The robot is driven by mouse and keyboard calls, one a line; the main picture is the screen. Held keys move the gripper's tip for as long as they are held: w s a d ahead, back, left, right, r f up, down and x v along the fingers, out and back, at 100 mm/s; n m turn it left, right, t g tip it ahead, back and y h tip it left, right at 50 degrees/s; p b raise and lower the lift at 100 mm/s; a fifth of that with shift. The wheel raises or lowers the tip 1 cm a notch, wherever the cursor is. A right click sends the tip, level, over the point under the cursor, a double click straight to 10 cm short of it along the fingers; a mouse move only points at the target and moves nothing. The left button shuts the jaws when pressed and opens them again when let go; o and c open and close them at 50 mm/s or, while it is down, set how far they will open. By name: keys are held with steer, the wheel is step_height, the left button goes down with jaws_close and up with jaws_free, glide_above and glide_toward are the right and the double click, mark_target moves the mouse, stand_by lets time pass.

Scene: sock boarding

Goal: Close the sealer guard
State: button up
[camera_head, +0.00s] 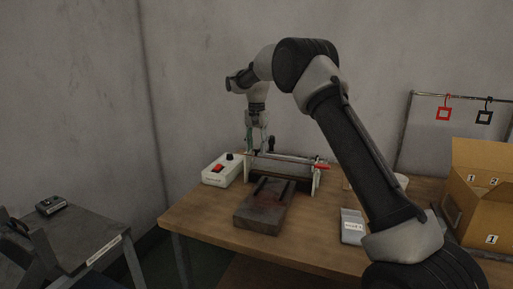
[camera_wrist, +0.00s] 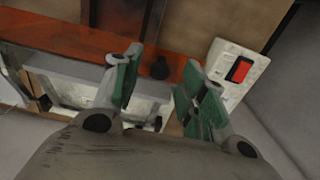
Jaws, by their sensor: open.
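The sealer (camera_head: 283,170) stands at the back of the wooden table, with pale end plates and a red-tipped bar across its top. In the wrist view an orange-brown strip (camera_wrist: 62,36), possibly the guard, runs across above a pale frame. I cannot tell how far the guard is open. A small dark knob (camera_wrist: 160,68) shows between my fingers. My gripper (camera_head: 256,148) points down at the sealer's rear left. In the wrist view its green-padded fingers (camera_wrist: 160,88) are spread apart with nothing clamped. I cannot tell whether they touch the knob.
A white control box (camera_head: 222,170) with a red switch stands left of the sealer; it also shows in the wrist view (camera_wrist: 229,82). A dark block (camera_head: 258,215) lies in front. A grey labelled item (camera_head: 352,226) and a cardboard box (camera_head: 462,210) are on the right.

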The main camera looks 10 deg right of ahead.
steer(key=shift+f, duration=0.45)
jaws_close()
steer(key=shift+s+t, duration=0.15)
steer(key=shift+t, duration=0.15)
stand_by(0.4)
steer(key=shift+s+a+f+t+h, duration=0.4)
steer(key=shift+s+t+h, duration=0.1)
steer(key=shift+t+h, duration=0.35)
step_height(320, 180, down, 7)
steer(key=s+t+h, duration=0.1)
steer(key=t+h, duration=0.5)
steer(key=t, duration=0.4)
steer(key=shift+s+a+h, duration=0.3)
steer(key=shift+a+h, duration=0.05)
steer(key=shift+a, duration=0.1)
